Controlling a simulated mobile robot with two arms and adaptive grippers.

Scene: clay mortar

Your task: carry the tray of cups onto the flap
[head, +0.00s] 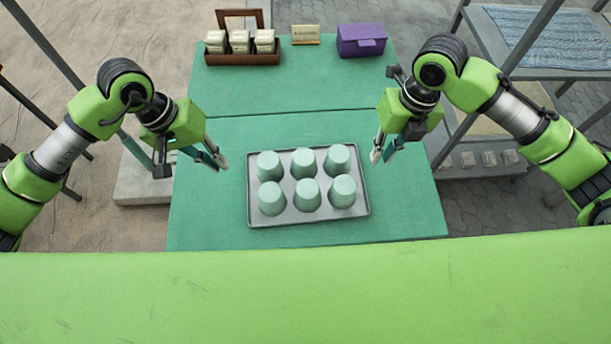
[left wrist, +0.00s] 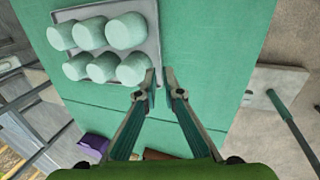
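The grey tray (head: 310,216) lies flat on the near panel of the green table. It holds several pale green upside-down cups (head: 308,195) in two rows. My left gripper (head: 217,162) is open and empty, a little left of the tray's left edge. In the left wrist view its fingertips (left wrist: 161,78) are apart beside the tray's rim (left wrist: 153,30), with nothing between them. My right gripper (head: 382,157) appears open and empty, right of the tray's right edge. A seam divides the near panel (head: 220,222) from the far panel (head: 300,90); I cannot tell which is the flap.
At the far edge stand a brown wooden box (head: 243,58) with cream packets, a small sign (head: 305,35) and a purple box (head: 361,40). The far panel before them is clear. A shelf with blue cloth (head: 560,35) stands at right.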

